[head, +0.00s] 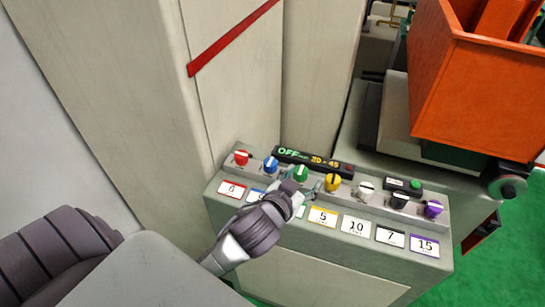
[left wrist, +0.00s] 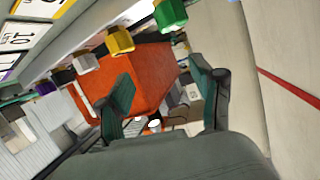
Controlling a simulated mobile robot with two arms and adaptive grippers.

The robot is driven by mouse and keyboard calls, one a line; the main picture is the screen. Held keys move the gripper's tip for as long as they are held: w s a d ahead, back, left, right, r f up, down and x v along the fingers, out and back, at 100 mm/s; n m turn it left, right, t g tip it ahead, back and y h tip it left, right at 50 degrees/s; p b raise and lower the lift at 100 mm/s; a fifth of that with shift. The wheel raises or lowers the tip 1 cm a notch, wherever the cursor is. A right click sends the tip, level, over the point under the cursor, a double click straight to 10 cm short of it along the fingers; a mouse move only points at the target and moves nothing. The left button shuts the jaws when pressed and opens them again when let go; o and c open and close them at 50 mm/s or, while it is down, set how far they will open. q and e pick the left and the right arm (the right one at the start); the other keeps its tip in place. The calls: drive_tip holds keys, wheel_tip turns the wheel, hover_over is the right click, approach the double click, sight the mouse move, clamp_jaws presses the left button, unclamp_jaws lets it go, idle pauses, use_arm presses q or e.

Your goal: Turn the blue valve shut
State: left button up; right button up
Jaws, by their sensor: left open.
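The blue valve (head: 271,164) is a round knob with a pale handle bar, second from the left in a row of coloured knobs on a grey control panel (head: 420,258). It does not show in the left wrist view. My left gripper (head: 303,181) is open and empty, by the green knob (head: 301,172), to the right of the blue valve and apart from it. Its two green fingers are spread in the left wrist view (left wrist: 160,76), with nothing between them. The label below the blue valve is partly hidden by my gripper. My right gripper is not in view.
Neighbouring knobs are red (head: 241,157), yellow (head: 333,182), white (head: 366,190), black (head: 399,200) and purple (head: 433,209). A dark display (head: 313,161) reading "OFF" sits behind them. A beige cabinet wall (head: 240,95) rises behind. An orange bin (head: 470,90) stands at upper right.

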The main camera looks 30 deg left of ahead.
use_arm(q)
drive_tip(key=w+d+r+m+t+h, duration=0.3)
drive_tip(key=d+r+h, duration=0.1)
drive_tip(key=r, duration=0.3)
drive_tip(key=w+d+r+m+t+h, duration=0.3)
drive_tip(key=d+r+h, duration=0.1)
drive_tip(key=r, duration=0.4)
drive_tip(key=s+d+r+m+g+h, duration=0.2)
drive_tip(key=d+r+m+g+h, duration=0.2)
drive_tip(key=d+m+g+h, duration=0.4)
drive_tip(key=m+g+y, duration=0.2)
drive_tip(key=g+y, duration=1)
drive_tip(key=y, duration=0.4)
approach(271, 162)
drive_tip(key=f+p, duration=0.1)
drive_tip(key=f, duration=0.1)
drive_tip(key=f+p, duration=0.2)
drive_tip(key=f, duration=0.1)
drive_tip(key=f+p, duration=0.2)
drive_tip(key=f, duration=0.1)
drive_tip(key=shift+w+a+f, duration=0.15)
drive_tip(key=shift+a+f, duration=0.1)
drive_tip(key=shift+f, duration=0.5)
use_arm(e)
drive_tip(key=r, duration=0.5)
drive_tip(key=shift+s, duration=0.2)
